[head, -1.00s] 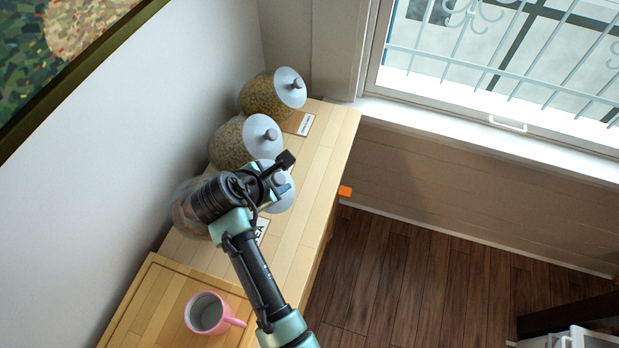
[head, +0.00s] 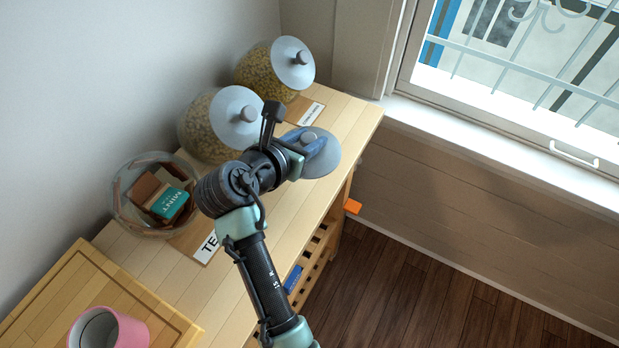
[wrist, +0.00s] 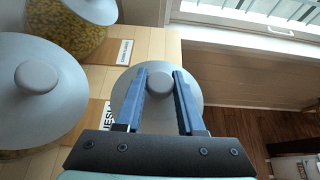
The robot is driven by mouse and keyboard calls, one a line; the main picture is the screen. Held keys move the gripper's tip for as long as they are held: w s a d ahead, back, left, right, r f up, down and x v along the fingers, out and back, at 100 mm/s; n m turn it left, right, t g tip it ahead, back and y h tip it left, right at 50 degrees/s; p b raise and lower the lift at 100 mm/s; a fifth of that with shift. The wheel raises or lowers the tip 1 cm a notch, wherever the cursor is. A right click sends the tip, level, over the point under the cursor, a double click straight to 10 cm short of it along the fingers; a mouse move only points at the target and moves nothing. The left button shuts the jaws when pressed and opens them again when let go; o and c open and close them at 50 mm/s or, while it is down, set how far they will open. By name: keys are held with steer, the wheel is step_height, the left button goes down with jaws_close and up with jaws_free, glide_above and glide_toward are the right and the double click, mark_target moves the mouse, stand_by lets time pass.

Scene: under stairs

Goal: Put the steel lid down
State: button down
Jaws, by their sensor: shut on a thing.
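The steel lid (head: 326,162) is a round grey disc with a knob. My gripper (head: 312,146) is shut on its knob, and the wrist view shows the blue fingers (wrist: 160,88) on both sides of the knob with the lid (wrist: 190,95) beneath. The lid is over the wooden counter (head: 345,118), close to its right edge. I cannot tell whether it touches the wood. An open glass jar (head: 128,205) with tea boxes, one marked MINT, stands to the left without a lid.
Two lidded jars of dry food, a nearer one (head: 203,140) and a farther one (head: 262,75), stand along the wall. A pink mug (head: 130,330) stands on a wooden board (head: 60,305). Label cards lie before the jars. Bare counter lies right of the tea label (head: 208,247).

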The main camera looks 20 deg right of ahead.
step_height(320, 180, down, 9)
steer(key=shift+a+f+b, duration=0.1)
steer(key=shift+b, duration=0.2)
steer(key=shift+f, duration=0.1)
steer(key=c, duration=0.5)
jaws_free()
